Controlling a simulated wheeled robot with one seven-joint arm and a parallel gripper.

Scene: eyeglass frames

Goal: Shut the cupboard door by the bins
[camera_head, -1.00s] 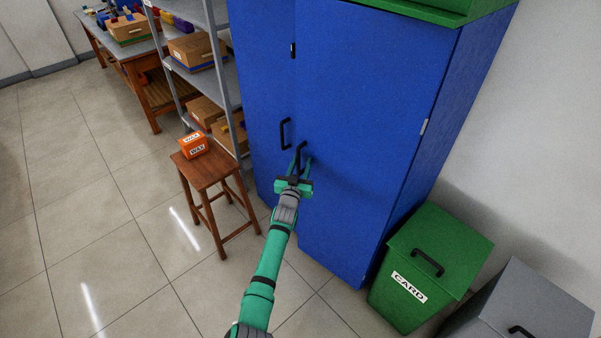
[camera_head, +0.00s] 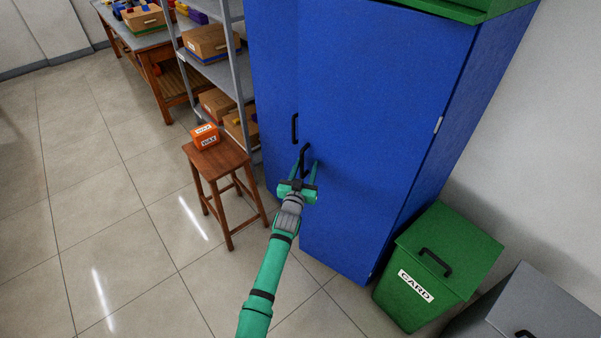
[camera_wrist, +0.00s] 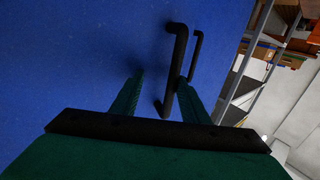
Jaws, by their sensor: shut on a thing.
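The blue cupboard has a right door (camera_head: 385,130) nearest the bins and a left door (camera_head: 272,70). The right door's free edge stands a little forward of the left door, so it looks ajar. Its black bar handle (camera_head: 305,160) is upright near that edge. My green gripper (camera_head: 306,172) is at this handle, one finger on each side. In the wrist view, the handle (camera_wrist: 170,95) passes between the fingers of my gripper (camera_wrist: 160,92), close to the right one. The left door's handle (camera_head: 294,127) is just beyond.
A green bin marked CARD (camera_head: 432,262) and a grey bin (camera_head: 540,310) stand right of the cupboard. A wooden stool (camera_head: 217,160) with an orange WAX box (camera_head: 205,136) stands left, by a grey shelf rack (camera_head: 215,70). The tiled floor at left is clear.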

